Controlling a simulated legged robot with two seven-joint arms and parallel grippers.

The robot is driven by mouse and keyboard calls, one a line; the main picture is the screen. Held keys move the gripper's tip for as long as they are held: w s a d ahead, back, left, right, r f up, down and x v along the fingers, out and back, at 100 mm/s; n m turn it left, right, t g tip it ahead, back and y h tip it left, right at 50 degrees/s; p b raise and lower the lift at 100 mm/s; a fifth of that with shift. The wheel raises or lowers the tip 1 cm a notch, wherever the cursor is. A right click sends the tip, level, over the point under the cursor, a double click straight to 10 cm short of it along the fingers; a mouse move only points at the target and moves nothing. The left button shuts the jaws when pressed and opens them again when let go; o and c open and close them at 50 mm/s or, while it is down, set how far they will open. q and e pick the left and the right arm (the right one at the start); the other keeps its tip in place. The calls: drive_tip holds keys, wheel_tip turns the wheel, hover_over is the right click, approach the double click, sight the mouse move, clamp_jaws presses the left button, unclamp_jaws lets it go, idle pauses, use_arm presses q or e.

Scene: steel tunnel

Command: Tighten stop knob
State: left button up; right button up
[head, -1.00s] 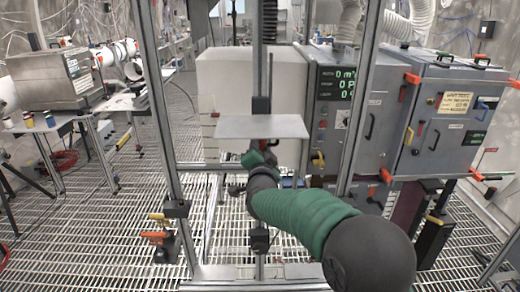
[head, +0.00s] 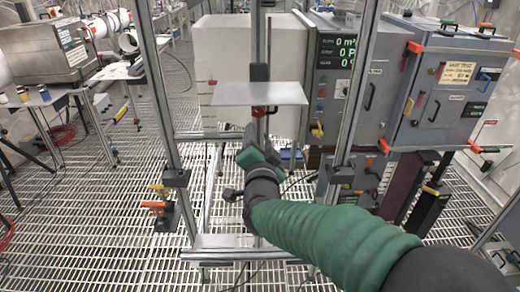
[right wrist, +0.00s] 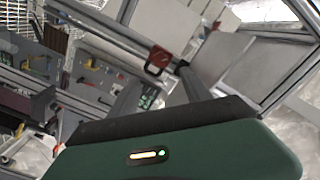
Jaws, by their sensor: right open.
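A small red knob (head: 260,111), which looks like the stop knob, sits on the vertical rail just under a flat grey plate (head: 262,94). In the right wrist view the red knob (right wrist: 158,60) shows beyond my fingers, with the plate's underside (right wrist: 220,55) to its right. My right gripper (head: 256,140), on the green-sleeved arm, is below the knob and apart from it. The right wrist view shows its two dark fingers (right wrist: 157,88) open with nothing between them. My left gripper is not in view.
A metal frame (head: 160,90) of upright posts surrounds the rail. Grey cabinets (head: 440,85) stand at right and a white block (head: 222,65) behind. A table (head: 40,98) stands at left. The grated floor is mostly clear.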

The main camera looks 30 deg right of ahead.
drive_tip(key=v, duration=0.4)
drive_tip(key=shift+f, duration=0.1)
